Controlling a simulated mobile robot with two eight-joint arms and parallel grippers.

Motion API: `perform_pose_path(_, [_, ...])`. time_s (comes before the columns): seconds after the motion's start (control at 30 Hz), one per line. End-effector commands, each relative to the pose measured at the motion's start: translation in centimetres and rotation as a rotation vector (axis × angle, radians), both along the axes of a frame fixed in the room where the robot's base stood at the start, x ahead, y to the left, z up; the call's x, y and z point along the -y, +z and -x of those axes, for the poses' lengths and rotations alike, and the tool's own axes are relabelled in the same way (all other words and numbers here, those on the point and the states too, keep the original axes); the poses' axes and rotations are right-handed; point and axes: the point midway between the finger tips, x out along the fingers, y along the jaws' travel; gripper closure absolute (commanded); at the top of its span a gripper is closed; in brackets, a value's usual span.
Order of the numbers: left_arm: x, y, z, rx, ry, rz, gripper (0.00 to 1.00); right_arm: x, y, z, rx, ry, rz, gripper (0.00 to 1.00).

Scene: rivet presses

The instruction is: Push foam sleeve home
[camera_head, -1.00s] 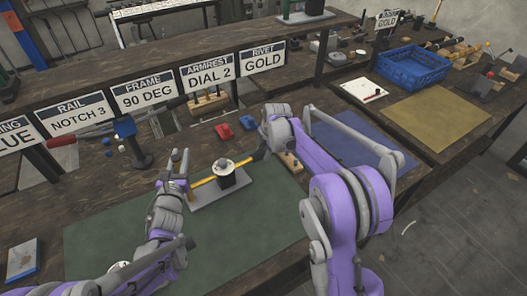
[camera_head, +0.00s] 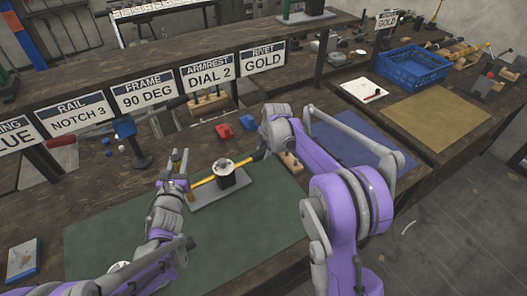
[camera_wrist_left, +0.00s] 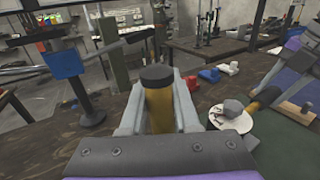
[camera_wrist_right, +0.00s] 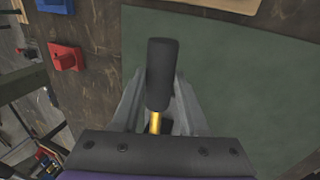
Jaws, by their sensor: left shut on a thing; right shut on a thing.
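My left gripper (camera_head: 180,166) is at the bar's left end. In the left wrist view its fingers are shut on a yellow cylinder (camera_wrist_left: 158,108) with a dark end; I cannot tell whether this is the same bar. My right gripper (camera_head: 262,150) is at the bar's right end. In the right wrist view it is shut on the black foam sleeve (camera_wrist_right: 160,75), with yellow bar (camera_wrist_right: 155,122) showing below it. The sleeve's seating depth is unclear.
A green mat (camera_head: 120,235) lies under the plate, with free room in front. Red (camera_head: 224,131) and blue (camera_head: 248,122) blocks lie behind. A blue clamp stand (camera_head: 125,128) stands at the left. A blue crate (camera_head: 412,67) is at the right.

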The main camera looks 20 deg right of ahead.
Motion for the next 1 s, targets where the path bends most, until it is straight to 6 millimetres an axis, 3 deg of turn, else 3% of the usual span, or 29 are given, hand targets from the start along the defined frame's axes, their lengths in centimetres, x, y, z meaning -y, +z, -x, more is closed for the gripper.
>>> perform_pose_path(0.2, [0.0, 0.0, 0.0, 0.000, 0.000, 0.000, 1.00, -0.6, 0.0, 0.1, 0.000, 0.002, 0.000, 1.00])
perform_pose_path(0.53, [0.1, 0.0, 0.0, 0.000, -0.002, 0.000, 1.00, -6.8, 0.0, 1.4, 0.001, 0.005, -0.002, 1.00])
perform_pose_path(0.9, [0.2, 0.0, 0.0, 0.001, -0.003, 0.000, 1.00, -7.6, 0.0, 1.6, -0.001, 0.004, -0.005, 1.00])
perform_pose_path(0.93, [0.2, 0.0, 0.0, 0.001, -0.004, 0.000, 1.00, -7.6, 0.0, 1.6, -0.001, 0.004, -0.005, 0.51])
perform_pose_path(1.0, [0.2, 0.0, 0.0, 0.001, -0.003, 0.000, 1.00, -7.5, 0.0, 1.6, -0.001, 0.003, -0.004, 0.39])
